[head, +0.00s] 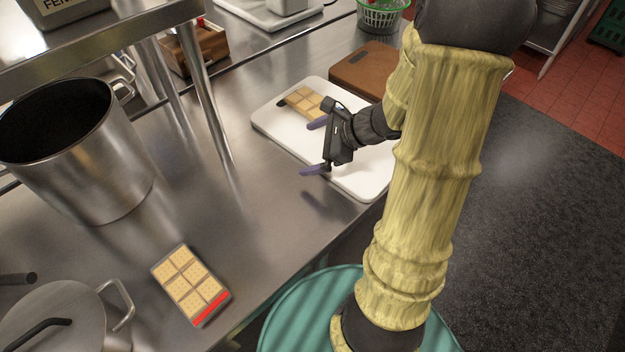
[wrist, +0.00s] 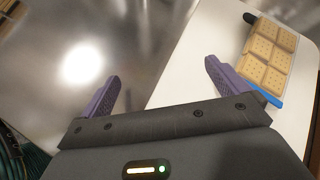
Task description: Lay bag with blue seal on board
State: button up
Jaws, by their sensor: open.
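The bag with the blue seal (wrist: 270,55) holds tan square crackers and lies on the white board (wrist: 190,75). Its blue seal shows at the near end in the wrist view. In the head view the bag (head: 306,101) is on the far left part of the white board (head: 360,187), and its seal is hidden behind my gripper. My gripper (head: 314,147) is open and empty, above the board's left edge and apart from the bag. In the wrist view my gripper (wrist: 162,75) has both purple fingers spread, with the bag to the right of them.
A bag with a red seal (head: 190,284) lies on the steel counter at the front. A large pot (head: 80,160) and a lidded pot (head: 65,325) stand left. A brown board (head: 362,69) adjoins the white one. A black-ended object (wrist: 249,18) pokes out by the blue-sealed bag. Mid-counter is clear.

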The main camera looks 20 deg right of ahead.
jog(key=s+a+n+g, duration=0.1)
jog(key=n, duration=0.1)
jog(key=s+a+n+g, duration=0.1)
jog(key=s+n, duration=0.1)
jog(key=s+a+f+n+g+h, duration=0.1)
jog(key=s+a+n, duration=0.1)
jog(key=shift+s, duration=0.2)
jog(key=s+n+h, duration=0.1)
jog(key=n, duration=0.1)
jog(key=s+n+g+h, duration=0.1)
jog(key=s+n, duration=0.1)
jog(key=n, duration=0.1)
jog(key=s+a+n+g+h, duration=0.1)
jog(key=n, duration=0.1)
jog(key=shift+s+n, duration=0.25)
jog(key=shift+n, duration=0.05)
jog(key=n, duration=0.1)
jog(key=n+h, duration=0.1)
jog(key=s+n, duration=0.1)
jog(key=shift+d+r+n+h, duration=0.1)
jog(key=shift+r+n+h, duration=0.2)
jog(key=shift+h, duration=0.1)
jog(key=n, duration=0.1)
jog(key=n+h, duration=0.1)
jog(key=n, duration=0.1)
jog(key=shift+s+r+t, duration=0.1)
jog(key=shift+r+t, duration=0.3)
jog(key=shift+r+n+h, duration=0.25)
jog(key=shift+n+h, duration=0.05)
jog(key=shift+n, duration=0.8)
